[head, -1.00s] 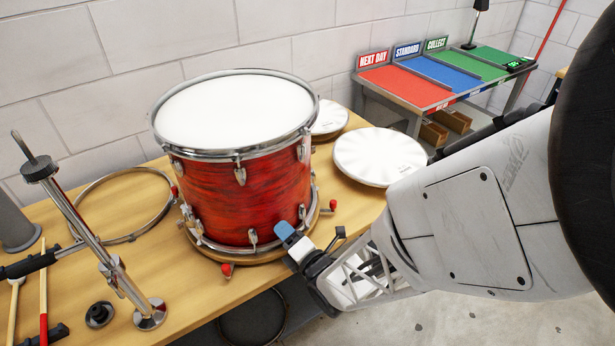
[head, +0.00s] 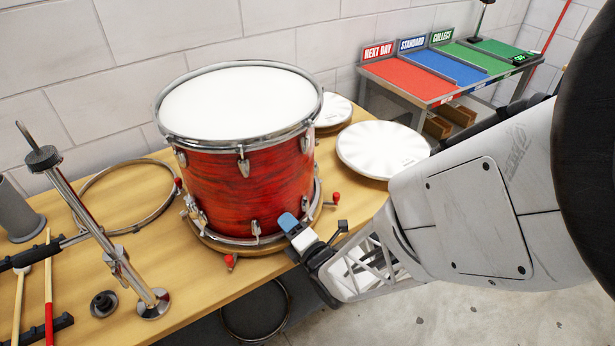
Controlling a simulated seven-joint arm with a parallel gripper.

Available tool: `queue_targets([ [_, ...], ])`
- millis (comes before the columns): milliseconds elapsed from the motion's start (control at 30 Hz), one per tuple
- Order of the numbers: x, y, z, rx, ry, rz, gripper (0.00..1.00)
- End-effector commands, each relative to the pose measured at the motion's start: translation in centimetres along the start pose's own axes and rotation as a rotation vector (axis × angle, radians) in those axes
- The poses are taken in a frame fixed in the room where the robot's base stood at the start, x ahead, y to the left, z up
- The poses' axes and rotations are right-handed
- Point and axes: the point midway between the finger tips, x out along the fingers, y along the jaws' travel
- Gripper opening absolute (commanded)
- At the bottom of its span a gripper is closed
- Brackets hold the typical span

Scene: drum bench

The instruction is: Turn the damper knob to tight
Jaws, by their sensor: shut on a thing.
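The red drum (head: 245,185) with a white head stands upright on a round wooden base on the bench. My gripper (head: 298,234) reaches in from the right, low against the drum's front right side. One fingertip is blue and lies close to the lower hoop. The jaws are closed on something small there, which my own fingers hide. The damper knob cannot be made out by itself, so its setting cannot be read.
Red-tipped clamps (head: 231,262) surround the drum's base. A metal stand (head: 95,225), drumsticks (head: 48,285) and a loose hoop (head: 95,205) lie left. Pale discs (head: 381,150) lie right. A coloured sorting table (head: 405,80) stands behind. The bench front is partly clear.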

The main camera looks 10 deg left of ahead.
Motion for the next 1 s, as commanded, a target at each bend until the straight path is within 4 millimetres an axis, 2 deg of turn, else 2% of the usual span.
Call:
queue_targets([
  [367, -0.03, -0.04, -0.06, 0.252, -0.006, 0.019, 0.12],
  [1000, -0.02, -0.05, -0.12, 0.857, -0.021, 0.063, 0.12],
])
